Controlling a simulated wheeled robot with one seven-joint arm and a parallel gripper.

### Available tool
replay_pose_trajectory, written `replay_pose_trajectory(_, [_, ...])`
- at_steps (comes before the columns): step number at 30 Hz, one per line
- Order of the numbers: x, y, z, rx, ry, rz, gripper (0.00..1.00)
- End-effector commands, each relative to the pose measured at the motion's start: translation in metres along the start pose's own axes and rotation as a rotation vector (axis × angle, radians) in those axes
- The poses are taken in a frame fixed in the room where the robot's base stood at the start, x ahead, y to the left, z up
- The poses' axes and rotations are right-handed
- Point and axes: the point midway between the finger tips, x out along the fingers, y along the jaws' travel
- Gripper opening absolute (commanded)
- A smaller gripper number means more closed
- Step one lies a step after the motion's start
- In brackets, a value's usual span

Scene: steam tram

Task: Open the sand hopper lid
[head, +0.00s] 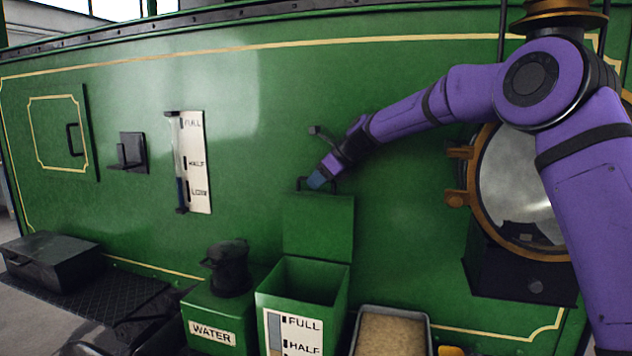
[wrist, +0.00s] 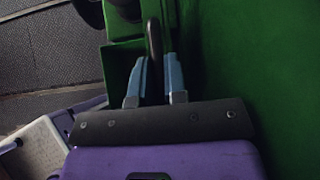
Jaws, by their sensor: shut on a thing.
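The sand hopper (head: 304,289) is a green box at the lower middle of the head view, with a FULL/HALF gauge plate on its front. Its green lid (head: 318,226) stands upright against the tram's side, so the mouth of the hopper is uncovered. A dark handle (head: 301,183) is on the lid's top edge. My gripper (head: 316,183) is at that edge, shut on the handle. In the wrist view the dark handle bar (wrist: 154,45) runs between the two blue fingers of my gripper (wrist: 159,75). The hopper's inside is dark and its floor is hidden.
A green WATER box (head: 212,318) with a black cap stands left of the hopper. A tray of sand (head: 391,332) stands at its right. A gauge (head: 188,163) and a bracket (head: 130,152) stick out from the wall.

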Motion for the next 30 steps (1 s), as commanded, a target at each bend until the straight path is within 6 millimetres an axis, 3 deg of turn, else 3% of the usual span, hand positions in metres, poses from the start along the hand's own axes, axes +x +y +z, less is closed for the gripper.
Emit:
replay_pose_trajectory(5, [0.001,0.0,-0.001,-0.002,0.002,0.002,0.0])
replay_pose_trajectory(6, [0.001,0.001,-0.001,-0.002,0.002,0.002,0.17])
replay_pose_trajectory(9, [0.001,0.001,-0.001,-0.001,0.001,0.002,0.38])
replay_pose_trajectory(20, [-0.005,0.0,0.0,-0.001,0.0,0.0,0.38])
replay_pose_trajectory(30, [-0.062,0.0,0.0,-0.001,0.0,-0.003,0.38])
